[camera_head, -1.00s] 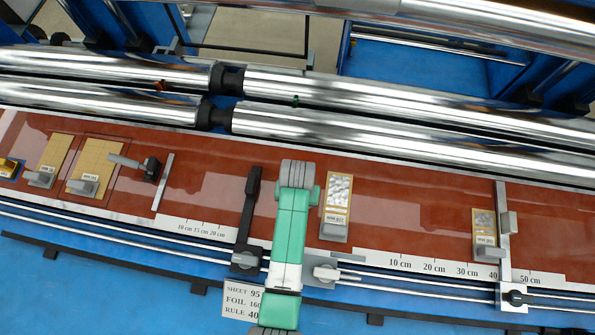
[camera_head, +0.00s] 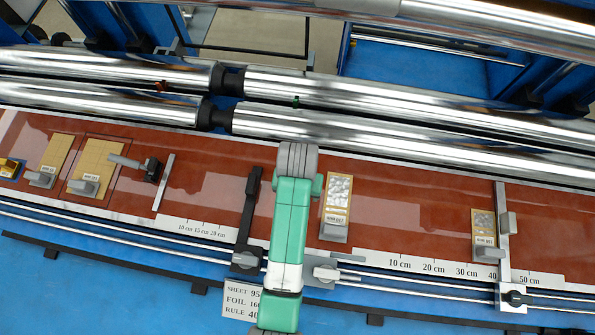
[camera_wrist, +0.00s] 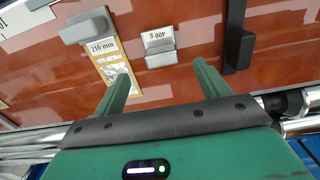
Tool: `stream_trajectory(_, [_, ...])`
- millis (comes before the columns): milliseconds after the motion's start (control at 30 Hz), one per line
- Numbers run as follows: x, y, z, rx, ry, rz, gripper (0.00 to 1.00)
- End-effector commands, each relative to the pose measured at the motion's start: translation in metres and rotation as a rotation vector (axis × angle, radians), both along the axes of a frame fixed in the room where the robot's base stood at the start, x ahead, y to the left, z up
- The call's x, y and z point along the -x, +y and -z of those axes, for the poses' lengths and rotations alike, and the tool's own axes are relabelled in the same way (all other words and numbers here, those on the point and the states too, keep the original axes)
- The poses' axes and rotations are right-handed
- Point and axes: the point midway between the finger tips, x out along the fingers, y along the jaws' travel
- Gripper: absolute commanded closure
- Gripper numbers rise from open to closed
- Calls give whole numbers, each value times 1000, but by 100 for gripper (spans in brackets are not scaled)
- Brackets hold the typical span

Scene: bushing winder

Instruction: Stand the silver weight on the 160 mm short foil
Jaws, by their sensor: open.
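The silver weight (camera_wrist: 160,48), a small grey block with a white label that seems to read 400 g, lies on the red board in the wrist view. My gripper (camera_wrist: 161,70) is open, its two green fingers apart on either side of the weight's near side, not closed on it. In the head view my arm hides the weight and the fingertips. A short foil (camera_head: 483,221) lies at the right by the upright metal bar, with a grey block on its lower end. Its label is too small to read surely.
A longer foil (camera_head: 339,190), labelled 210 mm in the wrist view (camera_wrist: 103,52), lies beside the weight with a grey block on its end. A black bar (camera_head: 249,215) stands on the other side. Gold sheets (camera_head: 103,160) lie left; polished rollers (camera_head: 400,135) run behind. Board between the foils is clear.

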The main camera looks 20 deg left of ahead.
Motion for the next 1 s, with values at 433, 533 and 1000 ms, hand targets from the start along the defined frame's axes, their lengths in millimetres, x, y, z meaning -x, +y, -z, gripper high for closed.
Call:
stream_trajectory(433, [0,0,-33,0,1,0,26])
stream_trajectory(533, [0,0,-33,0,1,0,26])
stream_trajectory(1000, [-128,-35,-378,-175,-1233,73,26])
